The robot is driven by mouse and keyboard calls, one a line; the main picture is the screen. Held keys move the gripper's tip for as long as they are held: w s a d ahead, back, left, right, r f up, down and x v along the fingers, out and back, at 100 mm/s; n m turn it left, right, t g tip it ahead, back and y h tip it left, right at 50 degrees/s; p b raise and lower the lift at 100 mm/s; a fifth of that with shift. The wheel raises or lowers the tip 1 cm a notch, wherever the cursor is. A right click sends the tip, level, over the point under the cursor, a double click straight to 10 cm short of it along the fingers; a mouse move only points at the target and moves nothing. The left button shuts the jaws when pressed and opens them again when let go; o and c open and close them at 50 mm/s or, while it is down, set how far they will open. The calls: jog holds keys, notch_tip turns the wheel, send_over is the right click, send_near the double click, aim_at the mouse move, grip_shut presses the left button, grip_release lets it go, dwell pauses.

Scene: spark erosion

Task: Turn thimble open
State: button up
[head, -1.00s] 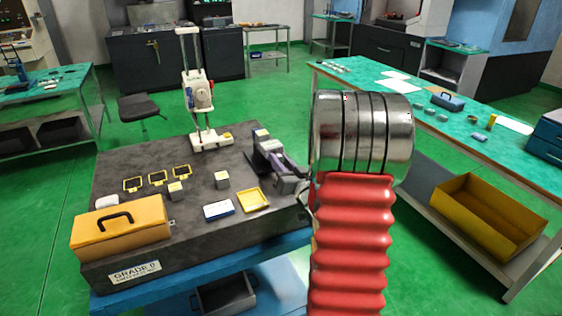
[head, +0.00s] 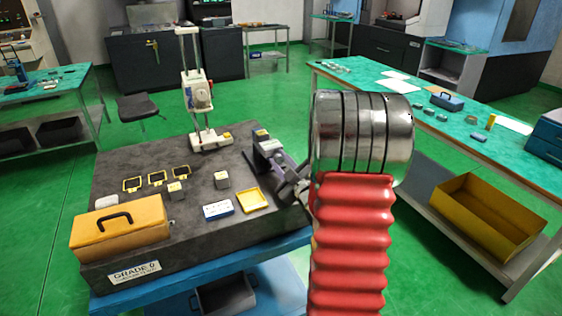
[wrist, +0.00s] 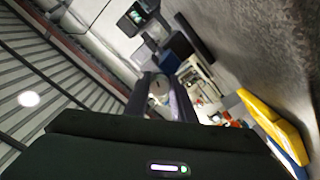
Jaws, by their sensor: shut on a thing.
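A dark stand holding a small grey measuring tool (head: 264,147) stands at the right edge of the granite plate. My gripper (head: 283,172) reaches it from the right, partly hidden behind my own arm. In the wrist view, my gripper's two dark fingers (wrist: 164,97) close around a pale round piece (wrist: 158,88), which looks like the thimble. The gripper is shut on it. The thimble's markings and how far it is turned are too small to tell.
On the granite plate (head: 225,170) are a yellow tray (head: 253,199), a white-and-blue box (head: 218,210), small blocks, yellow-framed pieces, an orange case (head: 120,228) and a tall white-grey stand (head: 200,95). The yellow tray (wrist: 275,120) also shows in the wrist view.

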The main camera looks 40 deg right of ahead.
jog(key=n, duration=0.7)
jog(key=shift+s+f, duration=0.1)
jog(key=shift+f, duration=0.25)
jog(key=n, duration=0.6)
jog(key=shift+n, duration=0.3)
jog(key=n, duration=0.4)
jog(key=shift+n, duration=2.2)
jog(key=shift+r, duration=0.1)
jog(key=o, duration=1.1)
jog(key=shift+r, duration=0.25)
jog(key=shift+c, duration=0.2)
